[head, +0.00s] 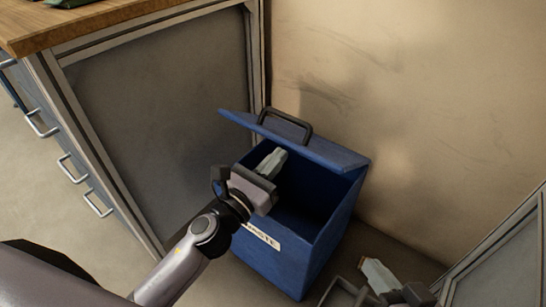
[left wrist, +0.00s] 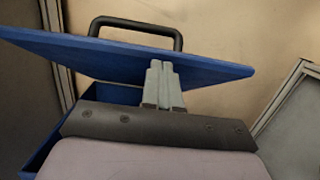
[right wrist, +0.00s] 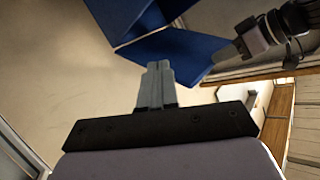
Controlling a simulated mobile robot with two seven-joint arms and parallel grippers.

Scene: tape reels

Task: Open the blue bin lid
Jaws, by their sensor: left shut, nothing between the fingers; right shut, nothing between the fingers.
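The blue bin (head: 290,260) stands on the floor against the wall, with a white label on its front. Its blue lid (head: 325,150) is raised at a tilt, and the dark inside shows beneath it. The lid's dark handle (head: 290,122) is on its upper side. My left gripper (head: 275,158) is shut and empty at the bin's opening, under the lid. In the left wrist view its fingertips (left wrist: 160,66) overlap the lid's face (left wrist: 100,58); contact is unclear. My right gripper (head: 372,266) is shut and empty, low and to the right of the bin.
A grey cabinet (head: 160,110) with a wooden top (head: 100,20) stands close to the bin's left. The beige wall (head: 430,100) is behind the bin. A grey framed panel (head: 505,260) is at the lower right, near my right gripper.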

